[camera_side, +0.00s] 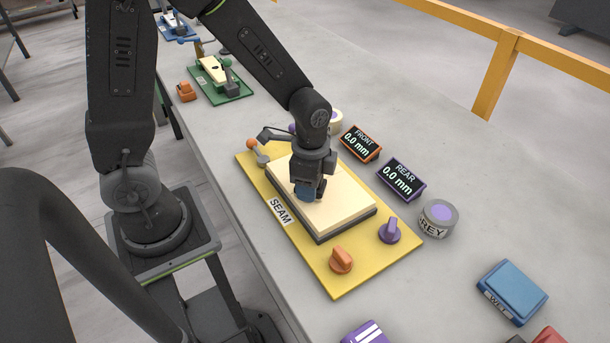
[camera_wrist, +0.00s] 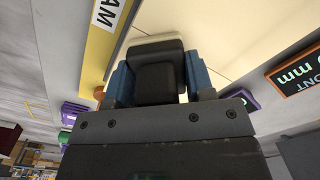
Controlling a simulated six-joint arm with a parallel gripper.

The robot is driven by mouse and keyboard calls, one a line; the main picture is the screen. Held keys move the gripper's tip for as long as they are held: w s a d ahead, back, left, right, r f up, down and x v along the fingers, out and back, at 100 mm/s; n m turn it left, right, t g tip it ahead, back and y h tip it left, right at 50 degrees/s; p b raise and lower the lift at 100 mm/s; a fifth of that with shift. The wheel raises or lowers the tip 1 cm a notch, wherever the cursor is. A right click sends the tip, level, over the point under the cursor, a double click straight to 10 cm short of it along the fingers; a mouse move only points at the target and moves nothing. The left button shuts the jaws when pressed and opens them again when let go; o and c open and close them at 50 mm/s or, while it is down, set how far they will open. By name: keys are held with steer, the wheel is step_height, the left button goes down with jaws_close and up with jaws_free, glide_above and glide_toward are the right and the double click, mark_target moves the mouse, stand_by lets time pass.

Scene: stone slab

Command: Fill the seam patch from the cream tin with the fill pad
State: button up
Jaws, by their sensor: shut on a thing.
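The seam patch is a cream slab (camera_side: 343,205) in two pieces on a yellow board (camera_side: 333,279) labelled SEAM; it also shows in the wrist view (camera_wrist: 215,25), with a thin seam line across it. The cream tin (camera_side: 336,122) stands behind my wrist, partly hidden.
FRONT (camera_side: 361,144) and REAR (camera_side: 401,179) displays both read 0.0 mm. A grey tin (camera_side: 438,218) stands right of the board. Orange (camera_side: 341,260) and purple (camera_side: 389,231) knobs sit on the board. A blue WET box (camera_side: 512,291) lies farther right. A green board (camera_side: 220,85) is behind.

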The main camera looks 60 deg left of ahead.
mark_target(335, 182)
steer(key=shift+w+d+f, duration=0.1)
steer(key=shift+w+f, duration=0.05)
steer(key=shift+w, duration=0.9)
steer(key=shift+a, duration=2)
steer(key=shift+w, duration=0.85)
steer(key=shift+w+d, duration=0.15)
steer(key=shift+w, duration=0.05)
steer(key=shift+d, duration=1.9)
steer(key=shift+w, duration=1)
steer(key=shift+a, duration=2.05)
